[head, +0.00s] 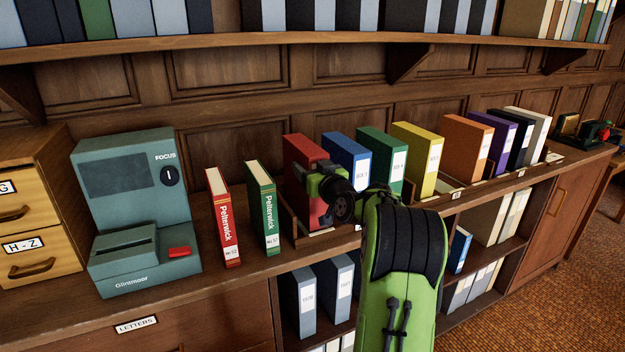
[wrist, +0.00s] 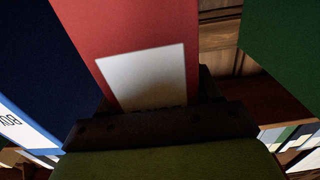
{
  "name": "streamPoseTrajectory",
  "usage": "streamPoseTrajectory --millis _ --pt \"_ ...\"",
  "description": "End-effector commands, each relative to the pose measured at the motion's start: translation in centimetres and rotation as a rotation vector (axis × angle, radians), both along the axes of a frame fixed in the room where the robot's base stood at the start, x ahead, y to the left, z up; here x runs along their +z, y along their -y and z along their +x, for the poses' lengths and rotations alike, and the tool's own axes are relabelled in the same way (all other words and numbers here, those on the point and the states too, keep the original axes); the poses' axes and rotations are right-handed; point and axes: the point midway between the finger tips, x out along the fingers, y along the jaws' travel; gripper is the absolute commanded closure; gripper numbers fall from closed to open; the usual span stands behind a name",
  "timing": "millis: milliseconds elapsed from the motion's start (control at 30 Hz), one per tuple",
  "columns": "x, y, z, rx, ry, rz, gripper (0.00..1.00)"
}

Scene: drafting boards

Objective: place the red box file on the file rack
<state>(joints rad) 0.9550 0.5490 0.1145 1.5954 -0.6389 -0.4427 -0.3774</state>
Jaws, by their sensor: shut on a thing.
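The red box file (head: 305,150) stands upright at the left end of the file rack (head: 291,222), just left of the blue box file (head: 347,155). My gripper (head: 325,185) is shut on its front side. In the wrist view the red box file (wrist: 150,25) shows its white label, partly covered below by my gripper (wrist: 160,125). The rack is a low wooden holder with dividers along the counter. My gripper and arm hide part of the red file's lower front, so I cannot tell whether its base touches the rack floor.
Green (head: 381,160), yellow (head: 418,158) and orange (head: 467,150) box files, with several others, fill the rack rightward. Left of it stand a green book (head: 263,205), a red book (head: 223,215) and a teal machine (head: 135,210). A shelf (head: 230,46) runs above.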

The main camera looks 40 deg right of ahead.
Motion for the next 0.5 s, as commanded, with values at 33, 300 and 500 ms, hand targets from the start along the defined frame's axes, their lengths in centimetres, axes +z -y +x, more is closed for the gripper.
streamPoseTrajectory --millis 33,300,500 --pt "-0.96 0.0 0.01 0.0 0.005 -0.001 1.0" --pt "-1.61 0.01 0.0 0.0 -0.005 0.002 0.31" --pt "-1.5 0.01 0.0 0.0 -0.002 0.001 0.12"
